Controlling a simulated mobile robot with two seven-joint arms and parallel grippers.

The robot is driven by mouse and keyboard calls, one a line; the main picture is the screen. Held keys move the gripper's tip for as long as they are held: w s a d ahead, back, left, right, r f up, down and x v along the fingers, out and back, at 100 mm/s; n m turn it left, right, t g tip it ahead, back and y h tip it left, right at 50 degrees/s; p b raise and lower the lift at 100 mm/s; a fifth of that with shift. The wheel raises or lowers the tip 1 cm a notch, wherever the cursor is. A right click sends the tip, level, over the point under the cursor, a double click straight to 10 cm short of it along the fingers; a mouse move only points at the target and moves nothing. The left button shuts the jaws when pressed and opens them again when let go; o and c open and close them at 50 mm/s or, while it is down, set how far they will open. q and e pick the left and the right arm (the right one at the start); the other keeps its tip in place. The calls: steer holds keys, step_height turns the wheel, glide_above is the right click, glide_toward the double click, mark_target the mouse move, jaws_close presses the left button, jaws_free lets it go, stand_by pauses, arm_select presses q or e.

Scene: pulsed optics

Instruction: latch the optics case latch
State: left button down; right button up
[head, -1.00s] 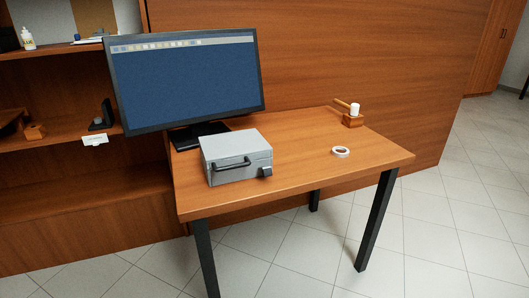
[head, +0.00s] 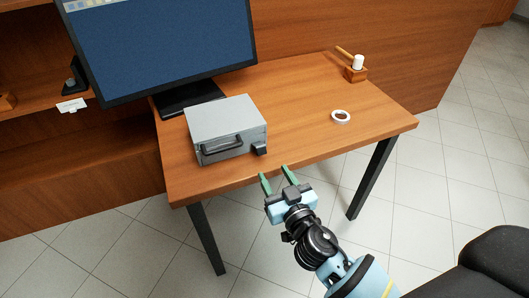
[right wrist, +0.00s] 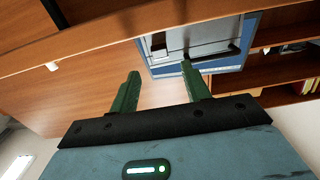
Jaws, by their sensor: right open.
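The grey optics case (head: 222,118) sits on the wooden table in front of the monitor, its lid looking closed. A dark carry handle (head: 222,145) is on its front face. A small dark block that looks like the latch (head: 260,149) is at the front right; its exact position is too small to tell. My right gripper (head: 275,173) is open and empty, just off the table's front edge, below and slightly right of the latch, touching nothing. In the right wrist view its green fingers (right wrist: 160,70) point toward the case (right wrist: 195,36). My left gripper is not in view.
The monitor (head: 165,45) stands behind the case. A white tape ring (head: 341,117) and a wooden block with a white-topped object (head: 356,70) are on the table's right (head: 300,105), which is otherwise clear. Shelves stand at the left.

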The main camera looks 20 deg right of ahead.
mark_target(262, 153)
steer(key=w, duration=0.6)
steer(key=shift+w, duration=0.8)
